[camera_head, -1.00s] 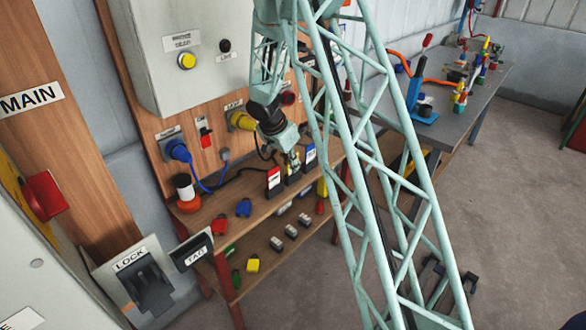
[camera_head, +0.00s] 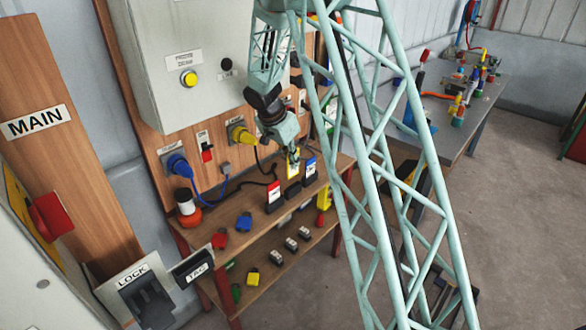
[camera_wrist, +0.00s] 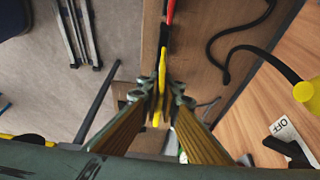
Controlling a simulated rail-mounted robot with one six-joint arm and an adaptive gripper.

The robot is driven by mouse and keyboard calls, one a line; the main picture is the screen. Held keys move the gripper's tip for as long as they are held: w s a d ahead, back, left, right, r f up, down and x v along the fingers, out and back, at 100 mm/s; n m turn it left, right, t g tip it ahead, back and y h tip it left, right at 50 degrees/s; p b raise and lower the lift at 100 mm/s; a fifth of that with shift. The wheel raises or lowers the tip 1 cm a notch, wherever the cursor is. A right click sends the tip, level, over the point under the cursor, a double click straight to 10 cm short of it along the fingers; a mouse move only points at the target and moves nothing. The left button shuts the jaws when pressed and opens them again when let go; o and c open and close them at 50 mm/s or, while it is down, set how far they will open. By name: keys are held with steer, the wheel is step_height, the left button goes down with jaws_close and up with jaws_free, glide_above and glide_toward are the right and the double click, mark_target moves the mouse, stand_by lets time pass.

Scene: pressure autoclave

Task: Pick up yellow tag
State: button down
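The yellow tag (camera_head: 293,168) stands upright between the red tag (camera_head: 274,192) and the blue tag (camera_head: 310,167) on the upper shelf of the wooden bench. My gripper (camera_head: 293,153) is above it with the fingers down around its top. In the wrist view the yellow tag (camera_wrist: 157,110) shows edge-on between the two fingertips of my gripper (camera_wrist: 161,95), which close against its faces. The tag appears slightly raised above its black holder. The red tag (camera_wrist: 170,10) is beyond it in the wrist view.
The red and blue tags stand close on either side. A yellow plug (camera_head: 240,135) and a blue plug (camera_head: 178,165) with cables are on the panel behind. Red and blue padlocks (camera_head: 244,221) lie on the shelf at left. The floor (camera_head: 500,220) at right is clear.

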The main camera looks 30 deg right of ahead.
steer(key=shift+r, duration=0.55)
steer(key=shift+d, duration=0.1)
